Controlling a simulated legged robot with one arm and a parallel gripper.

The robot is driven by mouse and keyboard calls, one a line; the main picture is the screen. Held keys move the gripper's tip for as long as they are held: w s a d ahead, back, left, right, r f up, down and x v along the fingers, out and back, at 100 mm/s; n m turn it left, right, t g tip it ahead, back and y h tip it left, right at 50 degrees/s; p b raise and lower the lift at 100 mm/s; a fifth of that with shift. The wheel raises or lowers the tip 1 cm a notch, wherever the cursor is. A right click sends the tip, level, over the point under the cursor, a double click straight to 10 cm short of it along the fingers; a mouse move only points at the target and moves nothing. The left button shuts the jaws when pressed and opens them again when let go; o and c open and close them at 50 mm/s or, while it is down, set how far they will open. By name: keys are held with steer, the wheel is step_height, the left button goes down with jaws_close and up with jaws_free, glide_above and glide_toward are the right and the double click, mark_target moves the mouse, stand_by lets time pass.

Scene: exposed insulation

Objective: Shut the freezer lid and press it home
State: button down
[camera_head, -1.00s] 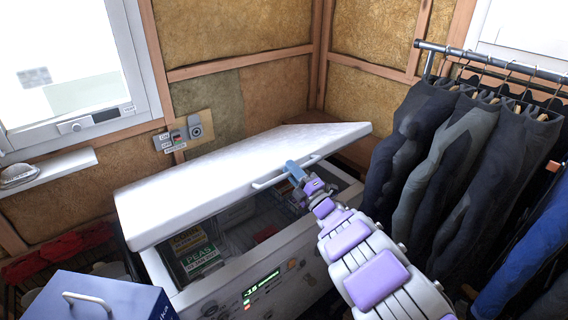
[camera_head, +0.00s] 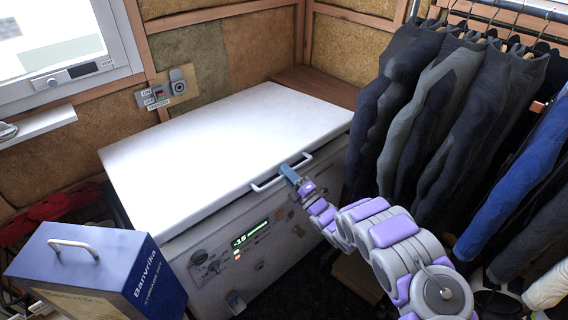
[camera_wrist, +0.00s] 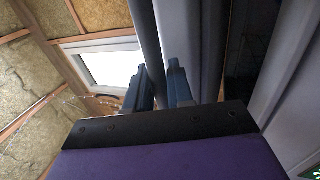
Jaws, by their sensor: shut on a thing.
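The white freezer lid (camera_head: 225,150) lies down over the freezer body (camera_head: 215,252) in the head view, nearly level. A thin dark line runs under its front edge; I cannot tell if it is fully seated. The lid handle (camera_head: 268,183) is a pale bar on the front edge. My gripper (camera_head: 288,171) is at the handle's right part and shut on it. The gripper's blue fingers also show in the wrist view (camera_wrist: 158,90), with a grey bar near them. The inside of the freezer is hidden.
A blue box (camera_head: 95,265) stands at the front left. Hanging trousers (camera_head: 430,110) crowd the right side close to my arm. A switch panel (camera_head: 165,92) is on the wall behind the lid. The lid's top is clear.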

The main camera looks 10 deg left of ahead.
step_height(320, 180, down, 8)
steer(key=d, duration=0.1)
steer(key=shift+r, duration=0.2)
steer(key=c, duration=1.4)
jaws_free()
steer(key=shift+r, duration=0.1)
steer(key=shift+o, duration=1.2)
steer(key=shift+d, duration=0.25)
steer(key=shift+a, duration=0.15)
steer(key=v, duration=1.7)
steer(key=shift+s, duration=0.15)
